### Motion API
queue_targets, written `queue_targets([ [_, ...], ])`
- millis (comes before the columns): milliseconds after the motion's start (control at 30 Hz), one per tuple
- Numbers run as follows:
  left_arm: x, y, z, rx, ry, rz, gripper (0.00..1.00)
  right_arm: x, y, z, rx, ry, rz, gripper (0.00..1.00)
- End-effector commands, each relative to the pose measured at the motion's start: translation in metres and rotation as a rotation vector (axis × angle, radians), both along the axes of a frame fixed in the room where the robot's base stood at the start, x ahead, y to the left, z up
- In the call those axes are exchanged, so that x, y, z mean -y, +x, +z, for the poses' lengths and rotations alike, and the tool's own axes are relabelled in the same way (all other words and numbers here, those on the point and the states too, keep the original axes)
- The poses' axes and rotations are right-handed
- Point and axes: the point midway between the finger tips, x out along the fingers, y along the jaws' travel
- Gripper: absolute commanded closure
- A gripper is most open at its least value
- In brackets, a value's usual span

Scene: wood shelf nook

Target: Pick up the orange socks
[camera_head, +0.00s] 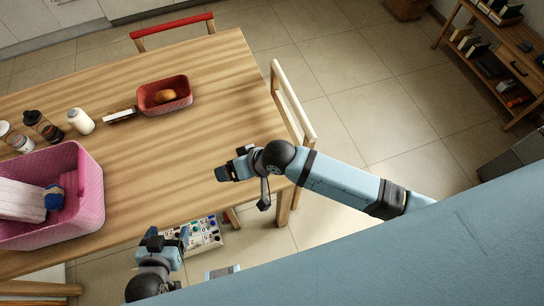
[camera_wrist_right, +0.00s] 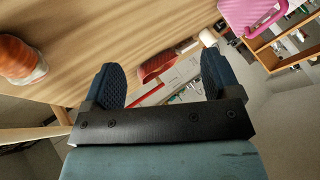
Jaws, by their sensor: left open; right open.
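An orange-brown rounded lump (camera_head: 165,96) lies in a small red basket (camera_head: 188,93) on the wooden table; I cannot tell for sure that it is the socks. The right wrist view shows an orange rounded thing with pale bands (camera_wrist_right: 22,60) at the left; I cannot tell whether it is the same one. My right gripper (camera_head: 226,172) is over the table's right part, apart from the basket. Its fingers (camera_wrist_right: 162,80) are spread with nothing held. My left gripper (camera_head: 168,240) is open and empty by the table's front edge, well away from the basket.
A large pink basket (camera_head: 92,190) with pale and blue items stands at the table's left. Bottles (camera_head: 80,121) and a small dark-and-white item (camera_head: 119,115) stand between the baskets. Chairs (camera_head: 292,100) stand around the table (camera_head: 170,170). Its middle is clear.

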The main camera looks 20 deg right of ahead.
Motion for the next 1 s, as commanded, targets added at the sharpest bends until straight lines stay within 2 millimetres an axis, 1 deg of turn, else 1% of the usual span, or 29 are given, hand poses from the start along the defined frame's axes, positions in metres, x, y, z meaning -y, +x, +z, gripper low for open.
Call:
queue_targets([
  [33,0.0,0.001,-0.002,0.002,-0.001,-0.001,0.23,0.0,0.009,0.0,-0.041,-0.039,0.018,0.17],
  [100,0.001,0.002,-0.003,0.004,-0.002,-0.001,0.23,0.004,0.015,-0.003,-0.123,-0.098,0.026,0.17],
  [167,0.001,0.003,-0.004,0.005,-0.003,-0.002,0.23,0.012,0.021,-0.006,-0.189,-0.163,0.019,0.17],
  [267,0.001,0.004,-0.005,0.009,-0.004,-0.001,0.23,0.035,0.032,-0.01,-0.29,-0.286,-0.021,0.17],
  [300,0.001,0.004,-0.006,0.011,-0.003,-0.002,0.23,0.047,0.038,-0.011,-0.324,-0.336,-0.044,0.17],
  [400,0.001,0.005,-0.007,0.012,-0.004,-0.002,0.23,0.076,0.051,-0.01,-0.393,-0.451,-0.114,0.17],
  [500,0.001,0.005,-0.008,0.011,-0.003,-0.002,0.23,0.101,0.061,-0.007,-0.44,-0.536,-0.183,0.17],
  [600,0.001,0.004,-0.009,0.01,-0.002,-0.003,0.23,0.118,0.066,-0.004,-0.468,-0.59,-0.229,0.17],
  [667,0.001,0.004,-0.01,0.01,-0.002,-0.003,0.23,0.124,0.068,-0.004,-0.48,-0.609,-0.247,0.17],
  [767,0.001,0.004,-0.01,0.008,-0.002,-0.003,0.23,0.127,0.069,-0.012,-0.487,-0.62,-0.258,0.17],
  [1000,0.0,0.002,-0.01,0.004,-0.001,-0.003,0.23,0.127,0.069,-0.059,-0.486,-0.62,-0.259,0.17],
])
